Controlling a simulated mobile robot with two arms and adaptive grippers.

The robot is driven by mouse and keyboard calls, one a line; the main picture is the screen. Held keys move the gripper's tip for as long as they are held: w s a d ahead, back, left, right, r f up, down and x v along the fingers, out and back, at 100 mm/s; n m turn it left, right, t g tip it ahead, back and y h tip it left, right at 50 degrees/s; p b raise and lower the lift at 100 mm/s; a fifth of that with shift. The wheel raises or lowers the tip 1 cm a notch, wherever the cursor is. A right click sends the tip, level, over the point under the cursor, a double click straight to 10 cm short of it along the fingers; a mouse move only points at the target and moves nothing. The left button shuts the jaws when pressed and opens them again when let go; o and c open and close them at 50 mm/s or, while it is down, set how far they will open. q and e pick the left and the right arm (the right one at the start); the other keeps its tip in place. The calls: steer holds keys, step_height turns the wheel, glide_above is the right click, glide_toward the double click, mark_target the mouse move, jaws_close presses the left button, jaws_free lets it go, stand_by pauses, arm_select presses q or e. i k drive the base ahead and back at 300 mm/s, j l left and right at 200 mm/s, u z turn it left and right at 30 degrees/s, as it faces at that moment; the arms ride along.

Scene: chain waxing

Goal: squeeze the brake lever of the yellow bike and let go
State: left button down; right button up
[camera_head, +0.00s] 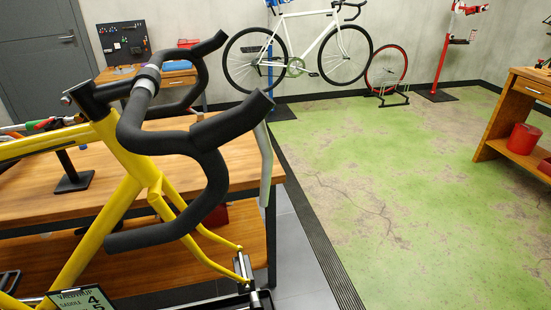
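The yellow bike (127,152) fills the left side, with its frame and fork in view and no front wheel in the fork. Its black drop handlebar (160,143) curves toward me. A black hood (232,121) sits on the nearer side of the bar. A grey brake lever (265,158) hangs down from the front of this hood, with nothing touching it. The farther hood (209,44) points away to the right; I cannot make out its lever clearly. Neither of my grippers is in view.
A wooden workbench (30,205) with a lower shelf stands behind the bike. A sign (82,299) is at the bottom left. A white bike (300,50) hangs at the back wall. A wooden shelf unit (510,95) stands at the right. The green floor (400,190) between is clear.

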mark_target(261, 133)
steer(key=l+u, duration=0.15)
steer(key=l, duration=0.35)
steer(key=l+u, duration=0.1)
steer(key=l, duration=0.4)
steer(key=k+l+u, duration=0.15)
steer(key=l, duration=0.35)
steer(key=l+u, duration=0.1)
steer(key=l, duration=0.45)
steer(key=k+l+u, duration=0.15)
steer(key=l, duration=0.3)
